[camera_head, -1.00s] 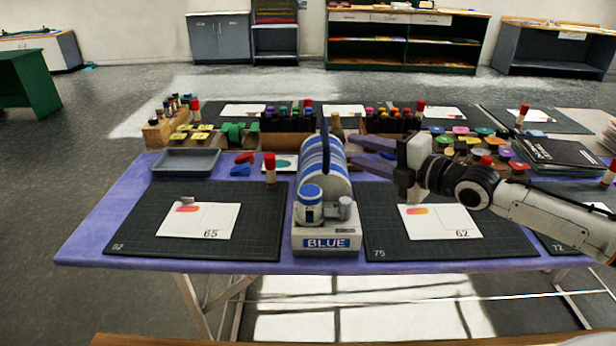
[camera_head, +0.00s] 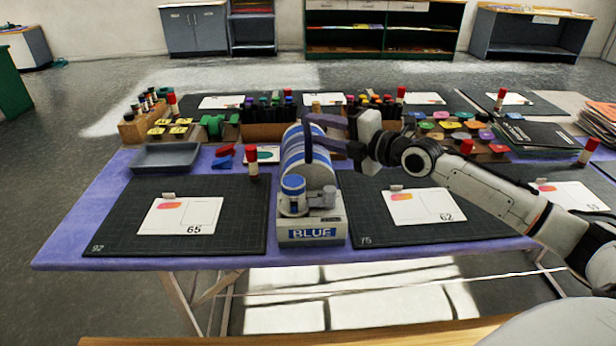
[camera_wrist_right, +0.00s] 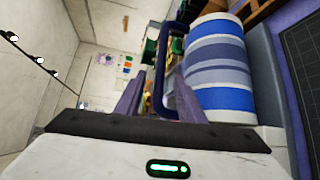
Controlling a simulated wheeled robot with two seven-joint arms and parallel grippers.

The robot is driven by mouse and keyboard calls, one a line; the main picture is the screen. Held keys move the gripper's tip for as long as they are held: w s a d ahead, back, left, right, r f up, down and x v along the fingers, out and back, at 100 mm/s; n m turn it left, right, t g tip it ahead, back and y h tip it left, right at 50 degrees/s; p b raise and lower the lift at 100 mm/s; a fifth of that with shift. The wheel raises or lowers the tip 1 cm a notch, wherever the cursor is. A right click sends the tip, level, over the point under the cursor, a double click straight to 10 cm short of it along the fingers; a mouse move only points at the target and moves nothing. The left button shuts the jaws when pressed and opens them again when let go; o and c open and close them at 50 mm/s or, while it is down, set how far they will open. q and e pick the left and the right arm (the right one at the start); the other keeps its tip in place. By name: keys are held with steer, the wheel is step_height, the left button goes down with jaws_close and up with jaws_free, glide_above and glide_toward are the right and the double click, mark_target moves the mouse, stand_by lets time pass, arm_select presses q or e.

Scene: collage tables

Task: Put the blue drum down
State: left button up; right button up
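The blue drum (camera_head: 295,160) is a blue-and-white striped cylinder lying on its side on the purple table (camera_head: 90,225). A white block labelled BLUE (camera_head: 311,234) with a small blue-topped jar is at its near end. A dark blue handle stands up over the drum. My right gripper (camera_head: 312,130) reaches in from the right, its fingers spread at the handle's height. In the right wrist view the drum (camera_wrist_right: 220,70) fills the right side, and the handle (camera_wrist_right: 159,75) runs between the two spread fingers, not clamped. My left gripper is not in view.
Dark cutting mats lie left (camera_head: 120,215) and right (camera_head: 385,232) of the drum, each with a white card. A grey tray (camera_head: 165,157) is at the left. Racks of coloured bottles and red-capped glue sticks stand behind. Black books (camera_head: 540,135) lie at the right.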

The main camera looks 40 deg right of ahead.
mark_target(309, 124)
steer(key=shift+x, duration=2.25)
jaws_close()
steer(key=shift+d+r+p, duration=0.15)
steer(key=shift+r+p, duration=0.15)
steer(key=shift+r, duration=0.05)
